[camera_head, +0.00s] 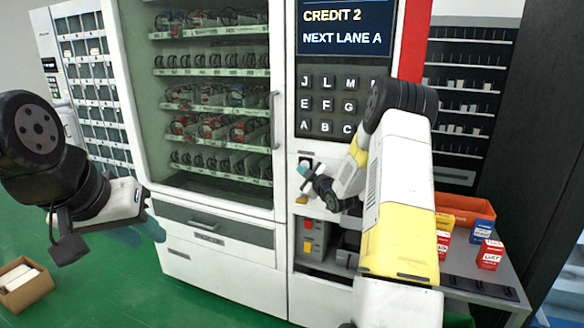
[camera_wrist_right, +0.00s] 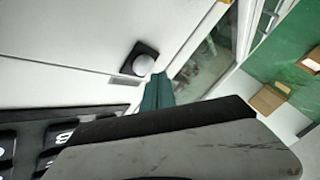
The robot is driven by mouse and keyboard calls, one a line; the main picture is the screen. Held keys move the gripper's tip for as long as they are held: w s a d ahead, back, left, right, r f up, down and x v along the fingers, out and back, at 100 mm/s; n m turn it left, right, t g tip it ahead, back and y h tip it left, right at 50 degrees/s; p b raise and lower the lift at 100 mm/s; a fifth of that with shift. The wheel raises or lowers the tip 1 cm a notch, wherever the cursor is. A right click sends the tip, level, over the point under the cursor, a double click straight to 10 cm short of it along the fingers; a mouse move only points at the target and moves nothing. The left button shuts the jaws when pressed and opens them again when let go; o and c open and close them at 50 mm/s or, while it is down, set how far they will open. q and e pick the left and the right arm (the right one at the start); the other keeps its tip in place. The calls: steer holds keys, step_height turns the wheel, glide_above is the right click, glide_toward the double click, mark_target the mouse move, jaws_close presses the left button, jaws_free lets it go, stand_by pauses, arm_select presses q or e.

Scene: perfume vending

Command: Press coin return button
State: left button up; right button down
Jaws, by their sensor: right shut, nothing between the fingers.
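A round whitish button (camera_wrist_right: 141,64) in a black square mount sits on the white front panel of the vending machine (camera_head: 285,205) in the right wrist view. I take it to be the coin return button. My right gripper (camera_head: 304,170) is shut and empty at the panel below the keypad (camera_head: 325,104) in the head view. Its teal fingertips (camera_wrist_right: 158,90) are right beside the button in the right wrist view; I cannot tell if they touch it. My left gripper (camera_head: 140,234) hangs before the machine's lower left; its finger gap is unclear.
The display (camera_head: 343,28) reads CREDIT 2, NEXT LANE A. A side table (camera_head: 470,268) at the right holds small boxes and an orange bin (camera_head: 465,206). A cardboard box (camera_head: 24,285) lies on the green floor at the left. My right arm hides part of the keypad.

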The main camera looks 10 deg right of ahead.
steer(key=shift+w+d, duration=0.1)
stand_by(0.5)
steer(key=shift+w+d, duration=0.15)
steer(key=shift+w, duration=0.1)
steer(key=shift+w+d, duration=0.3)
steer(key=shift+w, duration=0.05)
stand_by(0.7)
steer(key=shift+s+a, duration=0.1)
steer(key=shift+s, duration=0.05)
steer(key=shift+s+a, duration=0.4)
steer(key=shift+s, duration=0.2)
steer(key=s+a, duration=0.1)
steer(key=s, duration=0.1)
steer(key=s+a, duration=0.2)
stand_by(0.6)
